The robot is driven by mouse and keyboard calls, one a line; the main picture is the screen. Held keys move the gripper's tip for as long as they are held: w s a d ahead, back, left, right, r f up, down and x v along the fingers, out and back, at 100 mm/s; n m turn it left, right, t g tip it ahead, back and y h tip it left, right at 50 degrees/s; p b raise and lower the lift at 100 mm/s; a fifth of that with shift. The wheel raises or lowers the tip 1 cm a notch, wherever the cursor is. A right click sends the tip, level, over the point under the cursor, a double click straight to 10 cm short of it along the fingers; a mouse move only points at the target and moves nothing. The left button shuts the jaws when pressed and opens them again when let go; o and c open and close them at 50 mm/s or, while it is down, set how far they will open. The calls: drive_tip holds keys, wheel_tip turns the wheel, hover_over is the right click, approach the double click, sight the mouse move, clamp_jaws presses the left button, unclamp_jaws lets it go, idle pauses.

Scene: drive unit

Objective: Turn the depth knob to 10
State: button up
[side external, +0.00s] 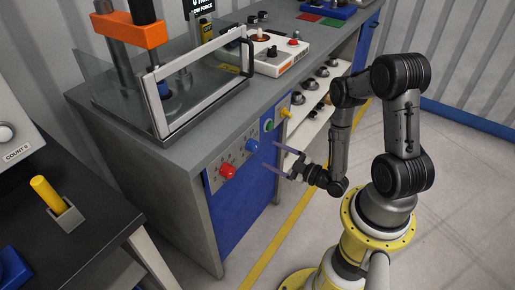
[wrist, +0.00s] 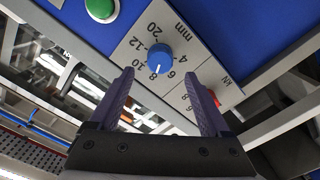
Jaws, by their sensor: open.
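The depth knob is the blue knob (side external: 252,146) on the front panel of the bench. In the wrist view the blue knob (wrist: 159,55) sits in a light plate with a numbered mm scale. Its white mark points toward about the 8, with the 10 beside it. My gripper (side external: 271,155) is open and in front of the panel. In the wrist view the two fingers of my gripper (wrist: 163,80) are spread below the knob, with nothing between them. The knob looks apart from both fingers; the exact gap is unclear.
A red knob (side external: 228,171) with a kN scale sits beside the blue one, partly hidden by a finger in the wrist view. A green button (side external: 268,125) and a yellow knob (side external: 286,112) are on the other side. A guarded press (side external: 205,90) stands above.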

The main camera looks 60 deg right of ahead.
sight(257, 148)
drive_tip(key=w, duration=0.6)
drive_tip(key=shift+w, duration=0.35)
drive_tip(key=shift+c, duration=0.3)
clamp_jaws()
drive_tip(key=shift+m, duration=0.4)
drive_tip(key=m, duration=0.3)
drive_tip(key=shift+m, duration=0.4)
drive_tip(key=m, duration=0.5)
